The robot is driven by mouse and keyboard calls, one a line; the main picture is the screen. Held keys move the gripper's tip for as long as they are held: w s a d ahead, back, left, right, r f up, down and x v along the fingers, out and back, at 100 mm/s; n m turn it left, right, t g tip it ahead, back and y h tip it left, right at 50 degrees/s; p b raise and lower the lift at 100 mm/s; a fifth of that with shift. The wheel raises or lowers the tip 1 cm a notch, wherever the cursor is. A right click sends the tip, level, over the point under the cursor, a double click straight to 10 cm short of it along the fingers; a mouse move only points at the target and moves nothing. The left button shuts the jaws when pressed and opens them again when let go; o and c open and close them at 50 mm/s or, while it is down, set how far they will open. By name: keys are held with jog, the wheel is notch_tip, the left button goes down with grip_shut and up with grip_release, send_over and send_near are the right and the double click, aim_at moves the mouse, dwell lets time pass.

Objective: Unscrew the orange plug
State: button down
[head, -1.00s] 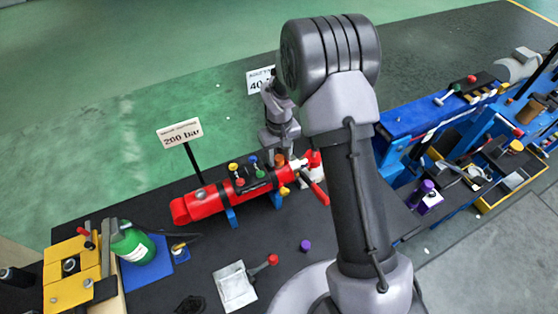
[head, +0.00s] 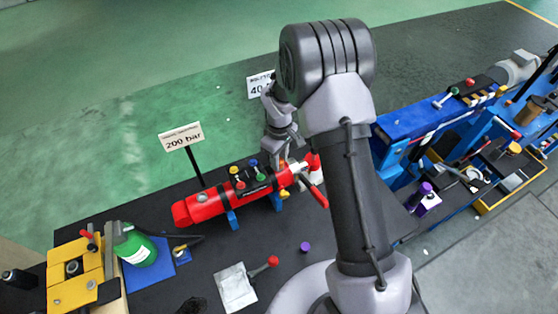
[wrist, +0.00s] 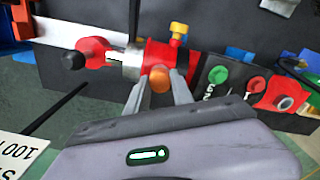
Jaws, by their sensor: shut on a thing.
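The orange plug (wrist: 160,80) sits on the red cylinder (wrist: 155,57) in the wrist view, next to its silver collar. My gripper (wrist: 160,88) is shut on the plug, one finger on each side of it. The threads are hidden, so I cannot tell how far the plug is turned out. In the head view the red cylinder (head: 208,203) lies on blue supports, with my gripper (head: 281,160) at its right part. The plug is not clearly visible there.
A yellow knob (wrist: 178,32) stands close to the plug; green and red knobs sit on the black block to the right. A red-handled lever (head: 316,190) is at the cylinder's right end. A "200 bar" sign (head: 181,136) stands behind. A purple cap (head: 305,247) lies on the dark table.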

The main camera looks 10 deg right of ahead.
jog(key=n, duration=0.2)
jog(key=n+p, duration=0.1)
jog(key=shift+r+n, duration=0.2)
jog(key=shift+n, duration=0.2)
jog(key=shift+f+n, duration=0.15)
jog(key=shift+n, duration=0.55)
jog(key=shift+n+p, duration=0.55)
jog(key=shift+n, duration=0.35)
jog(key=shift+n+p, duration=0.3)
jog(key=shift+n, duration=1.4)
